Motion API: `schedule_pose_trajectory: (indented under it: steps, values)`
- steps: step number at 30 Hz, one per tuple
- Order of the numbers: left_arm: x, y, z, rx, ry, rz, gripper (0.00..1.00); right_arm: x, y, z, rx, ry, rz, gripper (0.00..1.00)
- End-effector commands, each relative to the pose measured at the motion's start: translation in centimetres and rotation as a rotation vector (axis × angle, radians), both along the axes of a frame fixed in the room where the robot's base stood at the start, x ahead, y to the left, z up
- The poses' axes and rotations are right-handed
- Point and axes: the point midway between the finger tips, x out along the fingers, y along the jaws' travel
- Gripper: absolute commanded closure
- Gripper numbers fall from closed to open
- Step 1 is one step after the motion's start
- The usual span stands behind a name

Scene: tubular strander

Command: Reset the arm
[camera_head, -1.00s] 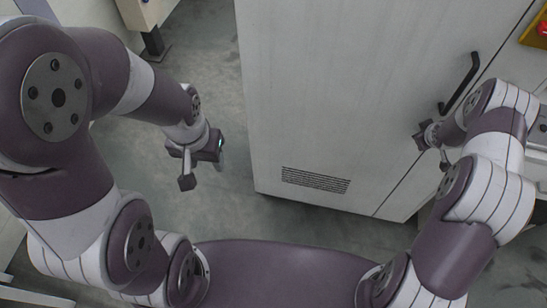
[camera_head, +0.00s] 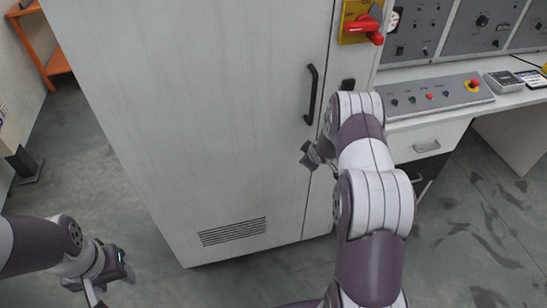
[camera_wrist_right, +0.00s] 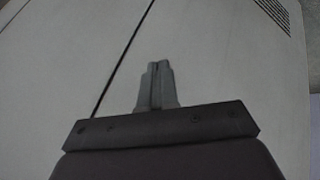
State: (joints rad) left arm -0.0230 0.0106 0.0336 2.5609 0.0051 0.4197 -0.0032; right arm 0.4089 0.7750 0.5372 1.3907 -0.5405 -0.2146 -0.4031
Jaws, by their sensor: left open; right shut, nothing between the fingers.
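My left gripper (camera_head: 108,284) is at the bottom left of the head view, partly cut off by the lower edge. It is open and empty, above the floor and left of the cabinet. My right gripper (camera_head: 313,155) is in front of the pale cabinet (camera_head: 200,120), just below its black door handle (camera_head: 312,95). In the right wrist view the right gripper's fingers (camera_wrist_right: 157,68) are shut together with nothing between them. The cabinet face and a dark door seam lie beyond them. Whether they touch the cabinet I cannot tell.
A red switch on a yellow plate (camera_head: 362,24) is at the cabinet's upper right. A control desk (camera_head: 437,97) with buttons stands right of my right arm. An orange rack (camera_head: 46,50) is at the far left. Floor is clear between my left gripper and the cabinet.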

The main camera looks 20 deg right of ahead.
Motion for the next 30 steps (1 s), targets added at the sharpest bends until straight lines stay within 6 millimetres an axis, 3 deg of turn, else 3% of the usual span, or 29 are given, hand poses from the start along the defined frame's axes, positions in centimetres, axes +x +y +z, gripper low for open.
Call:
schedule_pose_trajectory:
  steps: [3,12,23,25,27,29,30]
  values:
    - [0.0,0.0,0.4,0.000,-0.002,0.000,0.51,-1.2,-1.0,2.3,-0.002,-0.004,-0.003,1.00]
    - [0.1,0.0,1.3,0.000,-0.002,0.000,0.51,-4.3,-2.7,6.6,-0.001,0.002,-0.005,1.00]
    - [0.0,0.0,1.3,0.000,-0.001,0.000,0.51,-5.1,-3.1,7.0,0.008,0.018,-0.025,1.00]
    - [0.0,0.0,1.3,0.000,-0.001,0.000,0.51,-7.2,-3.2,5.7,0.043,0.089,-0.118,1.00]
    - [0.0,0.0,1.3,0.000,-0.001,0.000,0.51,-11.6,-2.2,5.2,0.113,0.212,-0.293,1.00]
    - [0.0,0.0,1.4,0.000,-0.001,0.000,0.51,-15.4,1.2,7.1,0.177,0.319,-0.447,1.00]
    - [0.0,0.0,1.3,0.000,-0.001,0.000,0.51,-17.6,3.9,8.7,0.212,0.377,-0.522,1.00]
